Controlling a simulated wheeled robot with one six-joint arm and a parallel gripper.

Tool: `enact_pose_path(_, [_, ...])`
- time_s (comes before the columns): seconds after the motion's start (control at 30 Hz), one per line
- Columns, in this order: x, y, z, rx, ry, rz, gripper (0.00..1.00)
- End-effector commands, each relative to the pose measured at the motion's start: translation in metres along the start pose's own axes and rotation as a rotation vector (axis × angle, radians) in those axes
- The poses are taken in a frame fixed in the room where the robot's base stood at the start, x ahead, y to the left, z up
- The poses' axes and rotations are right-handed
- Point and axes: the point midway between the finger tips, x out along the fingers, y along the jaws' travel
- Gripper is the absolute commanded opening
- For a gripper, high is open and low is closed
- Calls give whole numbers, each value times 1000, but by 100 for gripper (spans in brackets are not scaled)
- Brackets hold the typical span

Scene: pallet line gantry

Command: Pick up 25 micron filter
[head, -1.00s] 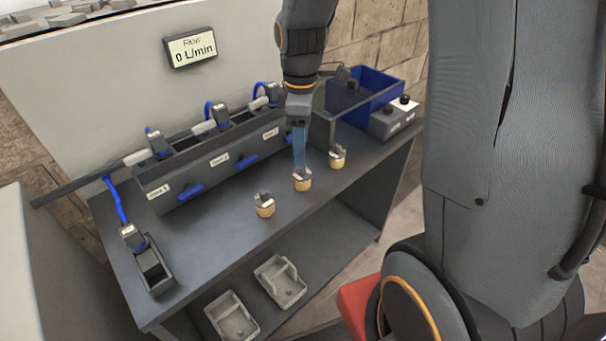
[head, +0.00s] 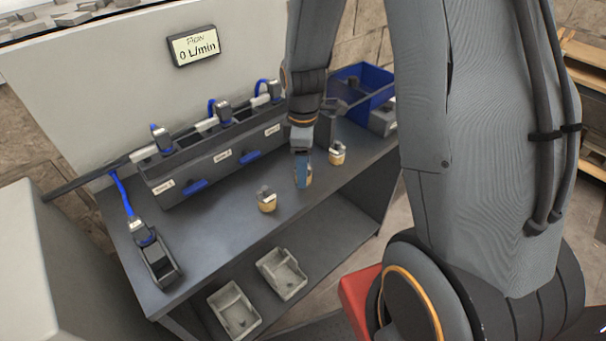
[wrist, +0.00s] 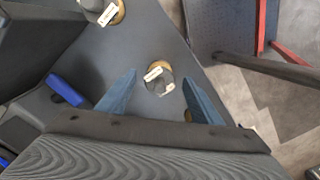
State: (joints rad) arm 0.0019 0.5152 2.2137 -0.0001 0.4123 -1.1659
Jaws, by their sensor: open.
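Three small filters with tan bases and grey tops stand on the dark bench in the head view: a left filter (head: 267,199), a middle filter (head: 309,178) partly hidden behind my fingers, and a right filter (head: 337,153). Their labels are too small to read, so I cannot tell which is 25 micron. My gripper (head: 302,184) points down at the middle filter. In the wrist view one filter (wrist: 158,78) shows between the two open blue fingertips, with a gap on each side. Another filter (wrist: 103,10) is at the top edge.
A grey housing (head: 215,165) with labelled bays and blue handles runs along the back. A blue bin (head: 365,85) stands at the back right. A small black holder (head: 162,268) is at the bench's left end. Two grey trays (head: 282,272) lie on the shelf below.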

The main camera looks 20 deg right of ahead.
Motion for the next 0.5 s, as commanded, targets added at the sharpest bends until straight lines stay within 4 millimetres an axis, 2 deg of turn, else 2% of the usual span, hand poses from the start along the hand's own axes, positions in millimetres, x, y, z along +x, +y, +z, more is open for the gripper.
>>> enact_pose_path(0.07, [0,0,0,0,0,0,59])
enact_pose_path(0.33, [0,0,0,0,0,0,16])
enact_pose_path(0.4, [0,0,0,0,0,0,10])
enact_pose_path(0.5, [0,0,0,0,0,0,10])
